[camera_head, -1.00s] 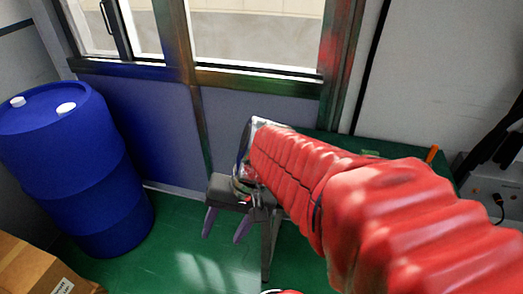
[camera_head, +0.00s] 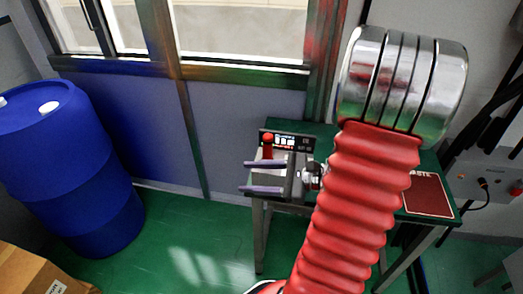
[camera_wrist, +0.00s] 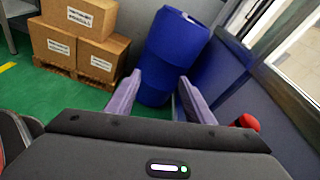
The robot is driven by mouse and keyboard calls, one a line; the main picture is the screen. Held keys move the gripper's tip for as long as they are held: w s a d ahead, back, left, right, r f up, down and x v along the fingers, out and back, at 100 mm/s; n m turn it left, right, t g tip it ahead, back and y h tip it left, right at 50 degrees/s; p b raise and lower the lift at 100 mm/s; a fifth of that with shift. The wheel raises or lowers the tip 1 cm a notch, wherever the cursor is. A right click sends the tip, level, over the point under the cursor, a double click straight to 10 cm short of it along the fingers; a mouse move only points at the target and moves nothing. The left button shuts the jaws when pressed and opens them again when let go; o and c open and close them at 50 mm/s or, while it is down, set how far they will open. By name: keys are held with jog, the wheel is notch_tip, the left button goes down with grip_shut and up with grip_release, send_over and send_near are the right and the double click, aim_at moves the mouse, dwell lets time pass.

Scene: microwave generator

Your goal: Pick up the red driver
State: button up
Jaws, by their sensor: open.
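A red upright thing with a rounded top, seemingly the red driver (camera_head: 267,145), stands at the left end of the green-topped table, partly hidden by my gripper. A red rounded end, likely the same thing, shows beside my gripper's body in the wrist view (camera_wrist: 245,122). My gripper (camera_head: 262,177) is open and empty, with its two purple fingers pointing left in the head view. The driver is just behind the upper finger there; I cannot tell the gap. In the wrist view nothing is between the fingers (camera_wrist: 159,82).
A dark panel with white labels (camera_head: 304,144) stands behind the driver on the green table (camera_head: 320,129). A dark red plate (camera_head: 428,194) lies at its right. A blue barrel (camera_head: 75,170) and cardboard boxes (camera_wrist: 77,38) stand on the open green floor. A window wall is behind.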

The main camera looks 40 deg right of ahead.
aim_at(268, 146)
jog(key=s+d+f+m+t+h, duration=0.1)
jog(key=s+d+m+t+h, duration=0.1)
jog(key=d, duration=0.5)
jog(key=s+d+f+m+t+h, duration=0.2)
jog(key=d+m+t+h, duration=0.1)
jog(key=d+m+h, duration=0.2)
jog(key=d+m, duration=0.2)
jog(key=d, duration=0.1)
jog(key=shift+s+f+m+h, duration=0.15)
jog(key=shift+s+m+h, duration=0.15)
jog(key=shift+w, duration=0.1)
jog(key=shift+w+a, duration=0.15)
jog(key=shift+w, duration=1.95)
jog(key=shift+w+a, duration=0.1)
jog(key=shift+w, duration=2)
jog(key=shift+w+a+f, duration=0.1)
jog(key=shift+w+a, duration=0.1)
jog(key=shift+w, duration=1.1)
jog(key=shift+w+a, duration=0.15)
jog(key=shift+w, duration=1.15)
grip_shut()
